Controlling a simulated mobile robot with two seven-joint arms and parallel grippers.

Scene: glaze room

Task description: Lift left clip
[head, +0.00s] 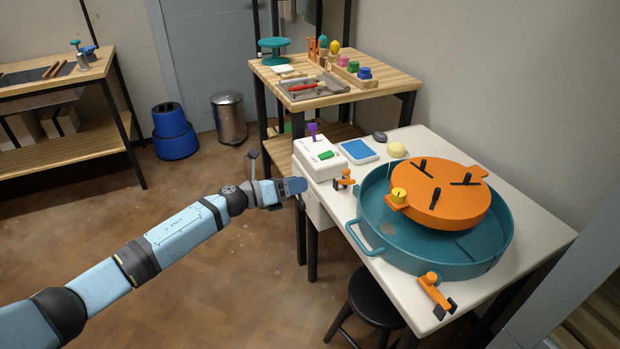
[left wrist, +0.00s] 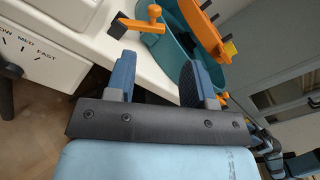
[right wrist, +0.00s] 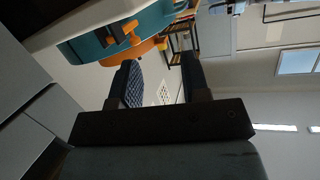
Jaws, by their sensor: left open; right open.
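The left clip (head: 344,180), orange with a dark pad, sits at the table's left edge between the white control box and the teal basin (head: 365,228). It also shows in the left wrist view (left wrist: 150,20), beyond the fingertips. My left gripper (head: 297,187) is just left of the clip, apart from it. Its jaws (left wrist: 158,62) are open and empty. A second orange clip (head: 434,291) sits at the table's near edge. My right gripper (right wrist: 160,68) is open and empty; it is outside the head view.
An orange wheel (head: 440,203) with black knobs and a yellow knob sits in the basin. The white control box (head: 318,158), blue pad (head: 358,151) and yellow sponge (head: 397,150) stand at the back. A black stool (head: 376,297) is below the table's near edge.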

